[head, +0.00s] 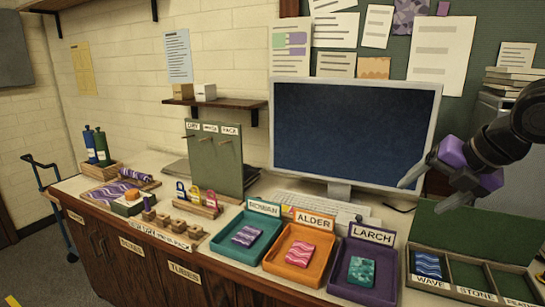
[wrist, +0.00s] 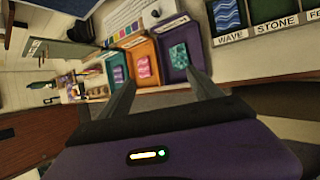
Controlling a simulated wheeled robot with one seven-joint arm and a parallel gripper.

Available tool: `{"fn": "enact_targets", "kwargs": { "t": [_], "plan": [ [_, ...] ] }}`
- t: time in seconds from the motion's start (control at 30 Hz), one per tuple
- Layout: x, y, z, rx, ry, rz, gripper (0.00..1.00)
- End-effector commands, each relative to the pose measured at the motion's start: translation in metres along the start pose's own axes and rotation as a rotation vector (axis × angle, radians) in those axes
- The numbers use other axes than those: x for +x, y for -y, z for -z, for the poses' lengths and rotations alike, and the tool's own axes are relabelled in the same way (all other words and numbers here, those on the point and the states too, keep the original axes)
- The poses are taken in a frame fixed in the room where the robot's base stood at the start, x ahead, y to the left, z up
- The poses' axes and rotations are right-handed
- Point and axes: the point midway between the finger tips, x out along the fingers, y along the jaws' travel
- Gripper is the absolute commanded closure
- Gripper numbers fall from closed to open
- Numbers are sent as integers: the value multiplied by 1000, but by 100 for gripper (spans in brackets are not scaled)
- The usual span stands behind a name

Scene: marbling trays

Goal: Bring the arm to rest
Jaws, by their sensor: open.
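My gripper (head: 428,182) is open and empty, held in the air at the right of the head view, in front of the monitor's right edge and above the counter. In the wrist view its two fingers (wrist: 162,98) stand apart with nothing between them. Below it on the counter are the teal ROWAN tray (head: 223,254) with a purple patterned piece, the orange ALDER tray (head: 278,271) with a pink patterned piece, and the purple LARCH tray (head: 344,291) with a teal patterned piece. The gripper touches none of them.
A green sorting box (head: 480,234) at the right has a blue patterned piece in its WAVE compartment; STONE looks empty. A monitor (head: 352,130) and keyboard (head: 318,208) stand behind the trays. Wooden blocks, padlocks and bottles (head: 95,145) crowd the left counter.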

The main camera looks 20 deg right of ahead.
Motion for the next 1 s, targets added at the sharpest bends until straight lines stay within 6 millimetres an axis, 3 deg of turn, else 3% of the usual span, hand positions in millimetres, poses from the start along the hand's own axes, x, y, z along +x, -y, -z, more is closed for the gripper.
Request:
{"fn": "enact_targets", "kwargs": {
  "t": [0.1, 0.3, 0.5, 0.73, 1.0],
  "plan": [
    [22, -45, 19, 86, -23, -170, 26],
    [44, -119, 51, 304, -82, -467, 26],
    [56, -170, 83, 560, -178, -711, 26],
    [68, -200, 120, 888, -306, -915, 26],
    [91, -196, 171, 1290, -439, -1047, 26]
  ]
}}
